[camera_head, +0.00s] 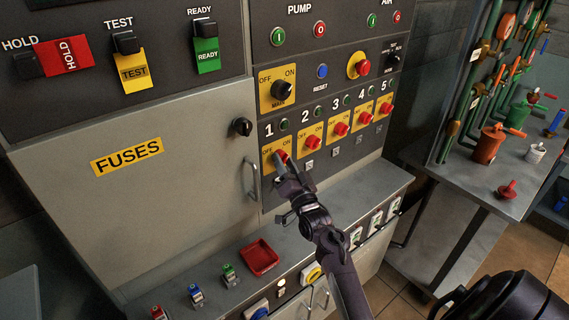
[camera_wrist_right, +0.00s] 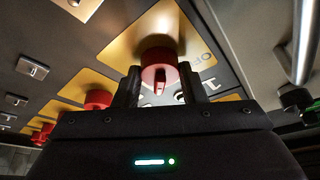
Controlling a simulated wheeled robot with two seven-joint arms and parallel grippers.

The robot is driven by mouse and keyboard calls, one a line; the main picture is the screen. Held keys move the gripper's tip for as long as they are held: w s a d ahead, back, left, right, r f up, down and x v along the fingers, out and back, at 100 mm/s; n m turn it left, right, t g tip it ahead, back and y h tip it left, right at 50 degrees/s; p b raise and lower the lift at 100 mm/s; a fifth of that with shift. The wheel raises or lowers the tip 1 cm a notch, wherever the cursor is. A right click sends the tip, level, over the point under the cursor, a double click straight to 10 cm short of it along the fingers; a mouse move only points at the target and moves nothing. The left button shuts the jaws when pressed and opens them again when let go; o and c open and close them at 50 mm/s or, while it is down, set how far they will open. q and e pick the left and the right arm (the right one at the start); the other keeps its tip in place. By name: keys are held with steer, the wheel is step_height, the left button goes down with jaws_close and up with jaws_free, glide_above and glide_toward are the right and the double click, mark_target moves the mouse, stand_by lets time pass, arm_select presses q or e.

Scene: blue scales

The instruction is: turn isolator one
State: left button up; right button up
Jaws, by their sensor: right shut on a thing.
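Isolator one is a red knob (camera_head: 282,155) on a yellow OFF/ON plate (camera_head: 267,160) under the number 1 on the dark panel. My right gripper (camera_head: 281,164) reaches up to it and is shut on it, hiding part of the knob. In the right wrist view, the red knob (camera_wrist_right: 160,68) sits between the two dark fingers of my right gripper (camera_wrist_right: 158,88). Its small red ridge points down in that view. My left gripper is not in view.
Isolators two (camera_head: 311,141) to five stand in a row to the right. The main switch (camera_head: 281,90) is above. A cabinet handle (camera_head: 252,180) is close on the left. A red tray (camera_head: 261,258) lies on the ledge below. Valves and pipes stand at the right.

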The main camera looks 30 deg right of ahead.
steer(key=o, duration=1)
steer(key=shift+s+f, duration=0.1)
steer(key=b+v, duration=0.2)
steer(key=v, duration=0.5)
steer(key=shift+s+f, duration=0.1)
steer(key=shift+s, duration=0.2)
